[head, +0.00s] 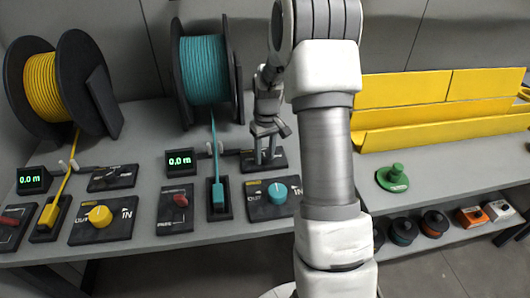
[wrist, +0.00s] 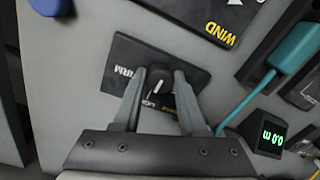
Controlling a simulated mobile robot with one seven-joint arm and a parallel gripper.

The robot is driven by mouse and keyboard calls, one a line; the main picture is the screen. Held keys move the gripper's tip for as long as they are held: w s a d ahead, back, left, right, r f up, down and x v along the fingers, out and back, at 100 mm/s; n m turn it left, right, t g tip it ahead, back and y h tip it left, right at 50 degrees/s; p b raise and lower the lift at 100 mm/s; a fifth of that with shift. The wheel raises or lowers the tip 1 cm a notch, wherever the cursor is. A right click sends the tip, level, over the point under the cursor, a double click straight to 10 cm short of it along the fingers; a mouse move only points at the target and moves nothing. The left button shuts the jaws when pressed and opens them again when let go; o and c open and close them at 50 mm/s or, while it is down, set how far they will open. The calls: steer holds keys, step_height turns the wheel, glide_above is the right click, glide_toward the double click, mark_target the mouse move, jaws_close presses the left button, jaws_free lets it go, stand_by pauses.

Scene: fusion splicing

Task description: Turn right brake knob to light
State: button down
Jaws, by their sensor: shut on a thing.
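The right brake knob (wrist: 156,84) is a small black knob with a white pointer line, on a dark plate (wrist: 185,62) with a white "FIRM" label and further lettering partly covered by my fingers. The pointer line slants toward the gripper-side lettering in the wrist view. My gripper (wrist: 159,77) is shut on the knob, one finger on each side. In the head view my gripper (head: 264,158) reaches down onto the right brake plate (head: 279,160), and the knob is hidden there.

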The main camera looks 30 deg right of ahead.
mark_target(267, 155)
stand_by(0.5)
steer(key=shift+c, duration=2.2)
jaws_free()
step_height(267, 155, up, 18)
steer(key=p, duration=0.3)
steer(key=shift+d+f, duration=0.25)
steer(key=shift+d, duration=0.05)
steer(key=s+a+r+t+p, duration=0.3)
steer(key=s+a+r+p, duration=0.1)
steer(key=s+a+r, duration=0.75)
steer(key=s+a+r+t+p, duration=0.1)
steer(key=s+r, duration=0.1)
steer(key=s, duration=0.4)
steer(key=s+a+r+t+p, duration=0.1)
steer(key=s+a+r+p, duration=0.1)
steer(key=s, duration=0.5)
steer(key=shift+s+a+r+m+t, duration=0.15)
steer(key=shift+r+m+t, duration=0.15)
steer(key=shift+m, duration=0.1)
